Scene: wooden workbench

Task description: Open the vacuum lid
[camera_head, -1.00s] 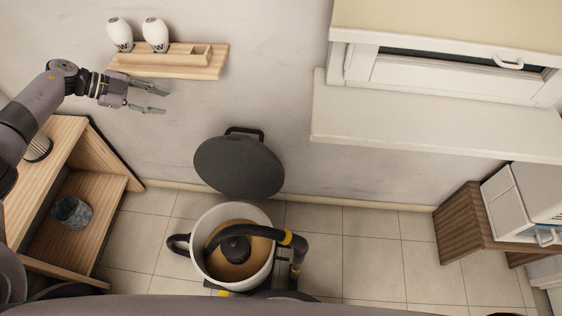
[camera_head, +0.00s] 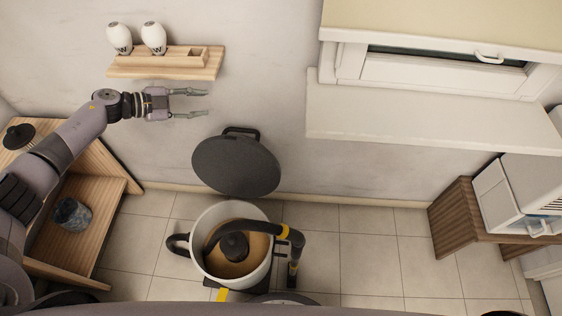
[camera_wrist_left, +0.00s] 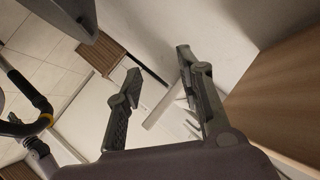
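The vacuum is a white bucket-shaped canister (camera_head: 205,225) on the floor, with a black side handle and a dark hose with yellow rings. Its round dark grey lid (camera_head: 236,167) is raised, tilted up behind the canister near the wall, with its black handle at the top. The canister's tan inside shows. My left gripper (camera_head: 207,103) is open and empty, above and left of the lid and apart from it. In the left wrist view, the open fingers (camera_wrist_left: 158,65) hold nothing; part of a grey disc, seemingly the lid (camera_wrist_left: 65,15), shows at upper left. My right gripper is not in view.
A wooden wall shelf (camera_head: 165,68) with two white shakers is just above my left gripper. A wooden cabinet (camera_head: 110,207) with a dark cup stands at left. A window sill (camera_head: 420,120) juts out at right. Tiled floor right of the vacuum is free.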

